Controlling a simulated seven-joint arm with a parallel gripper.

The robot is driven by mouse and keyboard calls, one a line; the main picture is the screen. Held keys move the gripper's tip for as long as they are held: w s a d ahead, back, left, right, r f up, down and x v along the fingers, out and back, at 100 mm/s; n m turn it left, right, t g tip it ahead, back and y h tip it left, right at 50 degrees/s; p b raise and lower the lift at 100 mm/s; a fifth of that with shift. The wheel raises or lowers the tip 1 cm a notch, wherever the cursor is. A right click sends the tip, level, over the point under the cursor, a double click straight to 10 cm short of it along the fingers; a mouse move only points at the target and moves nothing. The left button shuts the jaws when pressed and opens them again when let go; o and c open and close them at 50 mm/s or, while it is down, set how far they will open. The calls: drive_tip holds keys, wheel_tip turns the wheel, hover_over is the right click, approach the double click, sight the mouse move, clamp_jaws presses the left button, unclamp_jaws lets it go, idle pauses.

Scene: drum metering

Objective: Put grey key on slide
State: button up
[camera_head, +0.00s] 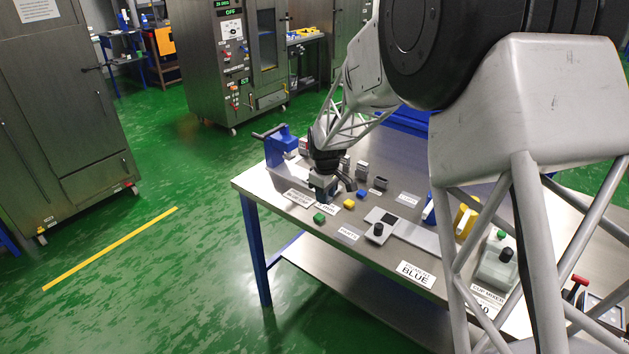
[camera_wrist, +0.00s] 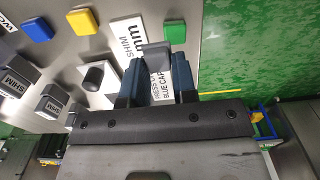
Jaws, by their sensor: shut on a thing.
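My gripper (camera_head: 322,190) is low over the left part of the steel table, and its two fingers (camera_wrist: 156,72) show in the wrist view. It is shut on a small grey block, which I take for the grey key (camera_wrist: 156,50), at the fingertips. The fingers hide part of it. I cannot tell for sure which part is the slide. A pale grey plate with a dark square and a black knob (camera_head: 378,229) lies right of the gripper.
Green (camera_head: 319,218), yellow (camera_head: 349,204) and blue (camera_head: 361,195) blocks lie near the gripper. Grey shim blocks (camera_head: 380,183) stand behind. A blue clamp-like device (camera_head: 281,146) stands at the table's far left corner. Printed labels (camera_head: 347,234) lie along the front edge.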

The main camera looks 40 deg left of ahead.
drive_tip(key=shift+w+a, duration=0.4)
drive_tip(key=shift+a, duration=0.3)
drive_tip(key=shift+w+a, duration=0.35)
drive_tip(key=shift+a, duration=0.35)
drive_tip(key=shift+w+a+f, duration=0.25)
drive_tip(key=shift+w+a, duration=1.5)
drive_tip(key=shift+a, duration=0.2)
drive_tip(key=shift+w+a+f, duration=0.2)
drive_tip(key=shift+w+a, duration=1.6)
drive_tip(key=shift+a, duration=0.2)
drive_tip(key=shift+w+a+f, duration=0.25)
drive_tip(key=shift+w+a, duration=1.5)
drive_tip(key=shift+a, duration=0.2)
drive_tip(key=shift+f, duration=0.15)
drive_tip(key=shift+f, duration=1.65)
drive_tip(key=shift+f, duration=0.15)
drive_tip(key=o, duration=0.9)
